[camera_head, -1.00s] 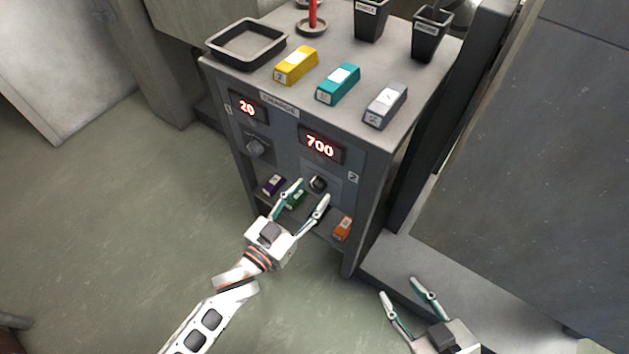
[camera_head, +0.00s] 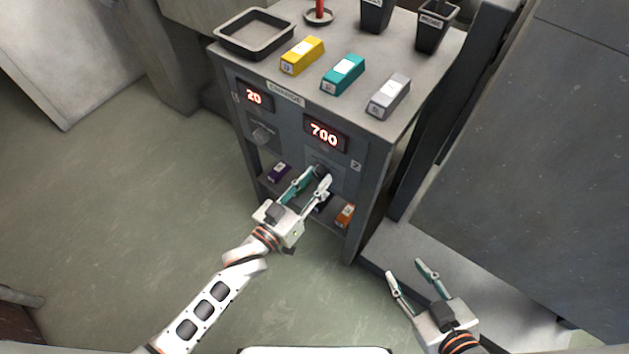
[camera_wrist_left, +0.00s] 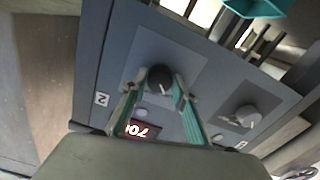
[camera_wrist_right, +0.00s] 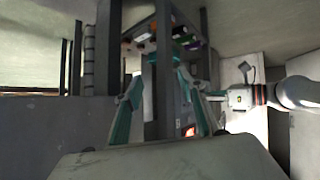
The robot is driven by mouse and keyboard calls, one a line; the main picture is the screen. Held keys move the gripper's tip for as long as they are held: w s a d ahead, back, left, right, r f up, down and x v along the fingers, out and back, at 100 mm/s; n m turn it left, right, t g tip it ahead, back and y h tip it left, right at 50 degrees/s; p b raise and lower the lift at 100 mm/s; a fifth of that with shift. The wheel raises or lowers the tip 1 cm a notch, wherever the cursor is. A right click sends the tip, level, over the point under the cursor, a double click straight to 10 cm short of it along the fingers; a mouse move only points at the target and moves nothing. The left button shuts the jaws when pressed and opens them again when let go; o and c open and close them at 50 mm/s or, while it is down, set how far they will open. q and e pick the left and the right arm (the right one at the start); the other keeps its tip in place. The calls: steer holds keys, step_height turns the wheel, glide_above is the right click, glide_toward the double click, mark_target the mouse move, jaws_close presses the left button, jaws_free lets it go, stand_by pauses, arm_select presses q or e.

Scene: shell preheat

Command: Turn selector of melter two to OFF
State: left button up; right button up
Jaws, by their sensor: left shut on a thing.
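The selector of melter two is a dark round knob (camera_wrist_left: 159,78) with a pale pointer line, on a panel beside the label 2. In the left wrist view it sits between the fingertips of my left gripper (camera_wrist_left: 160,92), which is shut on it. In the head view my left gripper (camera_head: 312,178) reaches the panel below the 700 display (camera_head: 324,134) and mostly hides the knob. The display also shows upside down in the left wrist view (camera_wrist_left: 141,131). My right gripper (camera_head: 408,275) is open and empty, low at the right, away from the panel.
Melter one's grey knob (camera_head: 262,134) sits under a display reading 20 (camera_head: 253,96). Yellow (camera_head: 302,56), teal (camera_head: 343,74) and grey (camera_head: 389,96) bars and a black tray (camera_head: 254,34) lie on the top. Purple (camera_head: 279,172) and orange (camera_head: 344,215) bars lie on the shelf below.

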mark_target(324, 147)
arm_select(q)
steer(key=shift+n, duration=0.3)
steer(key=o, duration=1)
steer(key=shift+o, duration=0.4)
arm_select(e)
steer(key=shift+s+a+f, duration=0.1)
steer(key=shift+s+f, duration=0.15)
arm_select(q)
step_height(324, 147, up, 10)
